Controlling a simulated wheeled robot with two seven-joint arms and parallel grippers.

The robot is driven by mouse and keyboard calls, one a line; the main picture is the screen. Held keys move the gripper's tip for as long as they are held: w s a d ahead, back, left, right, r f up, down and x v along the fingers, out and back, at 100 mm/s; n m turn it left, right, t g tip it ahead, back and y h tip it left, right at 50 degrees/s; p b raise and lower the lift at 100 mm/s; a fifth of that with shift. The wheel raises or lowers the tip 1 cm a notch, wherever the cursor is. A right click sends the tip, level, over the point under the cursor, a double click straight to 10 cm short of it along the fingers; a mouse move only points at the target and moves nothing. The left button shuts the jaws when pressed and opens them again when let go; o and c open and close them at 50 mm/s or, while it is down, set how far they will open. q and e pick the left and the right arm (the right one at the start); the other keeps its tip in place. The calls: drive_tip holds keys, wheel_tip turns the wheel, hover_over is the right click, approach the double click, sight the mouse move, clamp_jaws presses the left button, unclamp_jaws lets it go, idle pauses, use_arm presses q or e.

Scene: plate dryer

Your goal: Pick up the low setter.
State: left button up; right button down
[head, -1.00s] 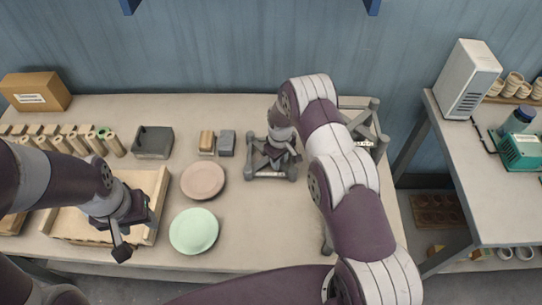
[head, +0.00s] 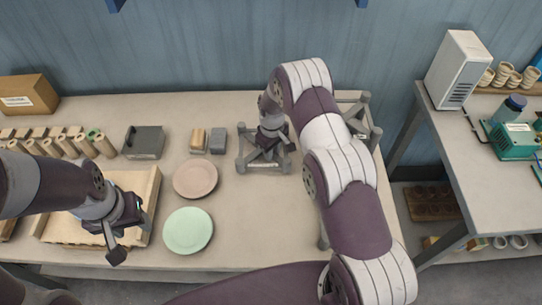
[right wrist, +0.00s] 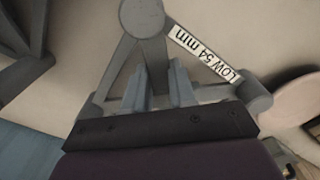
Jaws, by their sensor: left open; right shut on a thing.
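The low setter (head: 242,152) is a grey three-cornered frame with short round posts, near the middle of the bench. In the right wrist view its white label on one bar (right wrist: 203,52) reads LOW and a size in mm. My right gripper (head: 270,146) reaches down over it and is shut on it; in the right wrist view the fingers (right wrist: 160,88) close around a part of the frame. I cannot tell whether its feet touch the bench. My left gripper (head: 126,234) is open and empty, over the right edge of the wooden tray (head: 146,200).
Another grey setter (head: 364,122) stands right behind my right arm, partly hidden. A pink plate (head: 195,179) and a green plate (head: 188,231) lie left of the low setter. Small blocks (head: 217,141) and a dark box (head: 144,142) stand behind. The bench front centre is clear.

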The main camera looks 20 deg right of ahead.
drive_tip(key=s+a+r+b, duration=0.3)
drive_tip(key=s+a+r, duration=0.2)
drive_tip(key=s+r, duration=0.4)
wheel_tip(320, 180, up, 6)
drive_tip(key=s+p, duration=0.1)
drive_tip(key=p, duration=0.5)
drive_tip(key=shift+s, duration=0.3)
